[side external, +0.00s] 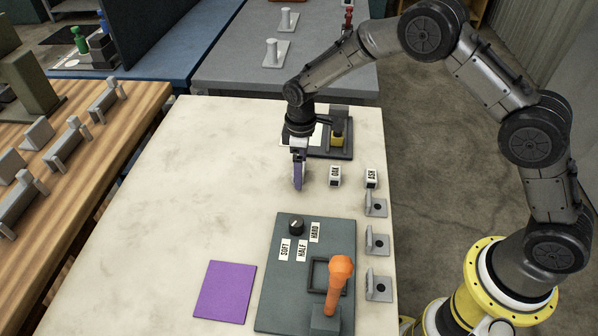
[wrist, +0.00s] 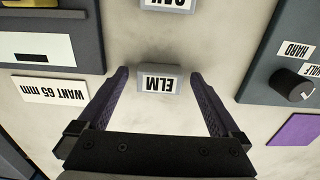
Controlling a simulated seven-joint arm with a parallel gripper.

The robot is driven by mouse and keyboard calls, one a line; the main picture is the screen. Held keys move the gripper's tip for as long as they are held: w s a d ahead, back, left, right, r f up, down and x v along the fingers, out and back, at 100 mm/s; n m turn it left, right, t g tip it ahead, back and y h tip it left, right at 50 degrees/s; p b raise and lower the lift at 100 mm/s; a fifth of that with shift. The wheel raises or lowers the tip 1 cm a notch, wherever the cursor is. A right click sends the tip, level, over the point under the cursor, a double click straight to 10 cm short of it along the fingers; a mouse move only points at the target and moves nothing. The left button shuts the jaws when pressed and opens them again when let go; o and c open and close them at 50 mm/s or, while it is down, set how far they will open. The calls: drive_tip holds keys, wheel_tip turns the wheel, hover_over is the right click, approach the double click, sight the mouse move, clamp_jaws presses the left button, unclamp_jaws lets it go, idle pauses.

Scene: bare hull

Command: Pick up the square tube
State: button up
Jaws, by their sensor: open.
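My gripper (wrist: 159,76) is open, pointing down over the pale table; in the side view its purple fingers (side external: 299,175) are low near the table top. A small grey block labelled ELM (wrist: 158,80) appears between the fingertips in the wrist view, with a gap on each side. I cannot tell how far below the tips it is. In the side view the fingers hide it. Similar blocks labelled OAK (side external: 335,176) and ASH (side external: 371,178) stand to the right. No piece is plainly marked as the square tube, and I cannot tell which one it is.
A dark fixture with a yellow part (side external: 337,141) stands behind the gripper, beside a WANT 65 mm card (wrist: 50,90). A grey panel (side external: 275,300) with knob (side external: 296,224) and orange lever (side external: 338,285) is in front. Several grey brackets (side external: 377,241) line the right edge.

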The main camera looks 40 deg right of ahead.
drive_tip(key=c, duration=1.4)
